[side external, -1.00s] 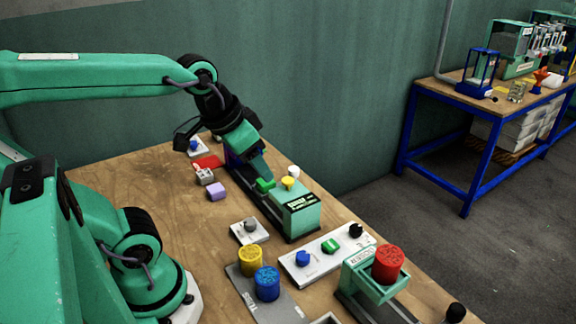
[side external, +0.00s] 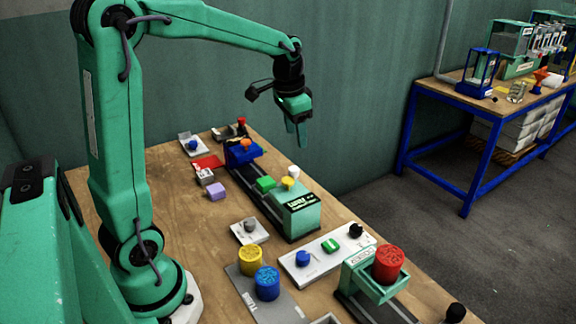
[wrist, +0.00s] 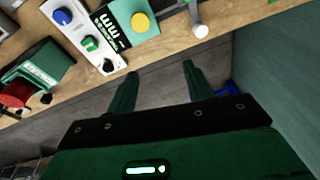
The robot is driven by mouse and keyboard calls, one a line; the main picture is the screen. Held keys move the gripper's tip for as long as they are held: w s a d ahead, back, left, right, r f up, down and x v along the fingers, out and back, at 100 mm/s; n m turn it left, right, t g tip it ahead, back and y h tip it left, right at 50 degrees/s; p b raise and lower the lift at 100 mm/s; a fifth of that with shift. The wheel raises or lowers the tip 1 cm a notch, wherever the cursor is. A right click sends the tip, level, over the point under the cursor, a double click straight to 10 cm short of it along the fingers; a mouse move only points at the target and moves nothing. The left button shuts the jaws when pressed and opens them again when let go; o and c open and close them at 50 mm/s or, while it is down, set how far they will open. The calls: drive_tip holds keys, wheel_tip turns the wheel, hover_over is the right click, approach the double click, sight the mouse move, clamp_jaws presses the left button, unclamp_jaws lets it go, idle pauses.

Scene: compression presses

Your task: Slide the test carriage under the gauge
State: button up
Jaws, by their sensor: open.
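The test carriage appears to be the blue block (side external: 241,153) with an orange knob, on the far end of a dark rail (side external: 264,202). The gauge appears to be the green housing (side external: 299,213) with a dark label and a yellow knob, on the near end of that rail. A gap of rail and a green piece (side external: 265,184) lie between them. My gripper (side external: 297,138) is open and empty, raised above and right of the rail. In the wrist view its fingers (wrist: 157,82) are apart, and the gauge (wrist: 121,18) shows at the top. The carriage is not visible there.
A white panel (side external: 315,262) with coloured knobs lies in front of the gauge. A second press with a red cap (side external: 388,263) stands at the near right. Yellow (side external: 249,260) and blue (side external: 267,283) cylinders stand on a grey plate. A lilac block (side external: 216,191) lies left of the rail.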

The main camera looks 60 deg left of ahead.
drive_tip(key=w+a+f+g, duration=0.1)
drive_tip(key=w+a+f, duration=0.4)
drive_tip(key=a, duration=0.1)
drive_tip(key=m+g, duration=0.1)
hover_over(294, 168)
drive_tip(key=shift+h, duration=0.3)
wheel_tip(294, 168, down, 6)
drive_tip(key=shift+f, duration=0.15)
drive_tip(key=shift+f, duration=3.85)
clamp_jaws()
